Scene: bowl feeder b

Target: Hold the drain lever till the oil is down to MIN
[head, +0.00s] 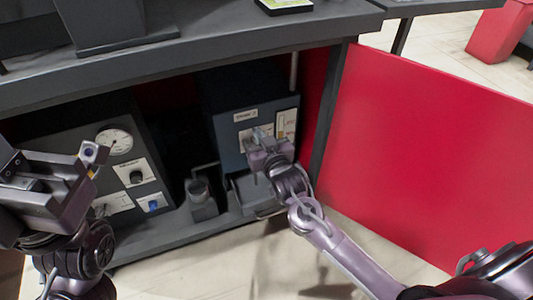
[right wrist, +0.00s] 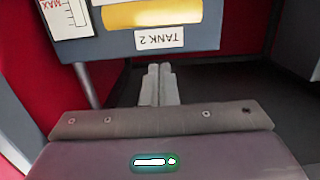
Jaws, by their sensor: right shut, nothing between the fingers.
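The blue-grey oil tank box (head: 228,135) stands inside the low cabinet. Its white level scale (head: 287,123) is on its front at the right. In the right wrist view the scale (right wrist: 72,14) shows upside down with MAX readable; the oil level and MIN mark cannot be read. A "TANK 2" label (right wrist: 160,40) and part of a yellow plate (right wrist: 152,14) also show there. My right gripper (head: 256,137) is at the tank's front, shut and empty; its fingers (right wrist: 157,85) are together. I cannot make out the drain lever. My left gripper (head: 55,165) is at the left, away from the tank.
A dark panel with a round dial (head: 115,142), a black knob (head: 136,177) and a blue switch (head: 153,205) stands left of the tank. The red door (head: 430,150) is open at the right. The worktop (head: 200,50) overhangs the cabinet.

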